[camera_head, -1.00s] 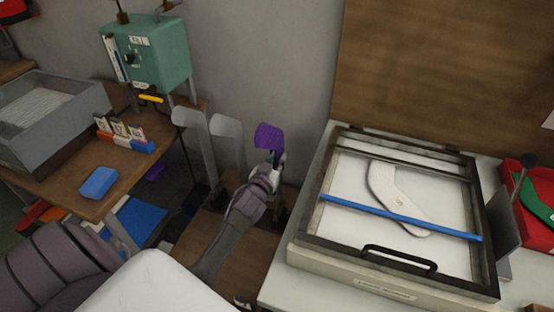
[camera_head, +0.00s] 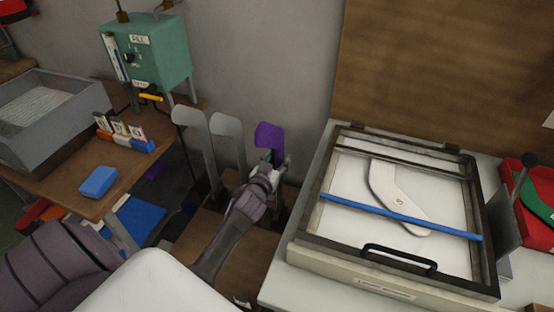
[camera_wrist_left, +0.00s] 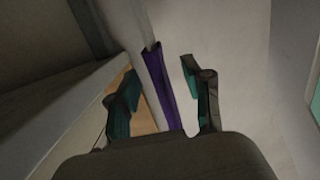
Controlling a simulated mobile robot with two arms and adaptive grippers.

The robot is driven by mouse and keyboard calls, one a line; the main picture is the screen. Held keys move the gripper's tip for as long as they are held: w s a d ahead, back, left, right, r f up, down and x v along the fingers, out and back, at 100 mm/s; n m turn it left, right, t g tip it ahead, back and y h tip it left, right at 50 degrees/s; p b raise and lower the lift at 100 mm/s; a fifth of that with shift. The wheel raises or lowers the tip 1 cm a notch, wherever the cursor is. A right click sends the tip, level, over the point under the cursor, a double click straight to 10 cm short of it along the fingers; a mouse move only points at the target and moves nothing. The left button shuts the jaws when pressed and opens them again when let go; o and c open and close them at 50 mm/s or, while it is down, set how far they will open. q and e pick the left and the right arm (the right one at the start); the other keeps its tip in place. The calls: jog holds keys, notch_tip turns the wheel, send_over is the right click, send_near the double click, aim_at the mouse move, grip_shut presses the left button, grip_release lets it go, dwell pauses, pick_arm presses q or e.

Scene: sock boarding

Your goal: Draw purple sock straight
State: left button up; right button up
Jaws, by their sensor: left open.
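The purple sock (camera_head: 269,135) is on the rightmost of three upright foot-shaped boards, covering its bent top end. It looks smooth there; its lower part is hidden behind my left gripper (camera_head: 277,163). In the left wrist view the sock (camera_wrist_left: 162,88) is a narrow purple strip along the pale board's edge. My left gripper (camera_wrist_left: 160,88) is open, with a teal-padded finger on each side of the strip. A gap shows between the right finger and the sock; whether the left finger touches the board I cannot tell. My right gripper is not in view.
Two bare grey boards (camera_head: 228,140) stand just left of the sock. A framed press (camera_head: 440,265) with a blue bar sits on the white table at right. A green control box (camera_head: 165,60) and grey bin (camera_head: 75,128) are at left.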

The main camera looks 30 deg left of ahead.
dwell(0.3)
pick_arm(q)
jog(key=shift+p+v, duration=1.05)
jog(key=shift+v, duration=1.35)
jog(key=v, duration=0.2)
jog(key=f+p+v, duration=0.1)
jog(key=v, duration=0.1)
jog(key=shift+s, duration=0.15)
